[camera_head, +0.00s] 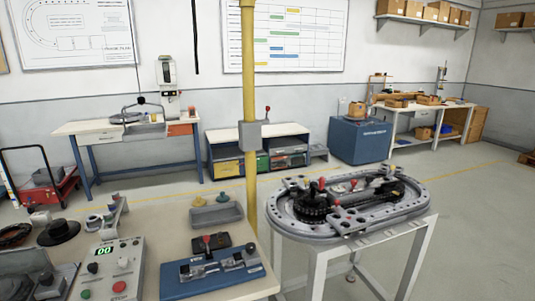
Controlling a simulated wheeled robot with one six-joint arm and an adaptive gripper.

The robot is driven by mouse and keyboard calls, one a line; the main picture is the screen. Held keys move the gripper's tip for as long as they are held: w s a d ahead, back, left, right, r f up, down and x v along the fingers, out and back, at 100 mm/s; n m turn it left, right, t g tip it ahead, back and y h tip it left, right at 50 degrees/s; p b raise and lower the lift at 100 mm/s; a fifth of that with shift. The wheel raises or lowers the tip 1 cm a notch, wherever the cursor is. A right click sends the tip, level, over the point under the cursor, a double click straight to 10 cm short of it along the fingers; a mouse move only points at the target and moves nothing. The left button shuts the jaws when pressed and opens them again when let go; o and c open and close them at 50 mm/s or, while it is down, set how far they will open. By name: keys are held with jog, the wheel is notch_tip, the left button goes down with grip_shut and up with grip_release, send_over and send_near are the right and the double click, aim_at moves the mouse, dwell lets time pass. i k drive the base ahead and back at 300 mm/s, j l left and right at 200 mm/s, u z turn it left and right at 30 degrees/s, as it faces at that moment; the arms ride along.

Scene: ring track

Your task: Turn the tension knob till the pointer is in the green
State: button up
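My gripper is not in view. An oval ring track (413,209) lies on a white-legged stand at the right, with a dark chain and small red and yellow parts inside it. A red knob (321,184) stands up on the track, and a second red knob (337,205) sits near its front edge. I cannot tell which knob is the tension knob. No pointer or green zone can be made out at this size.
A workbench (160,222) at the lower left holds a control box (110,271) with a green display and a blue fixture (203,281). A yellow post (250,75) rises between bench and track. Grey floor (470,235) is clear at the right.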

aim_at(369, 178)
jog(key=i+l+u, duration=0.15)
jog(key=i+l, duration=1.15)
jog(key=i, duration=0.15)
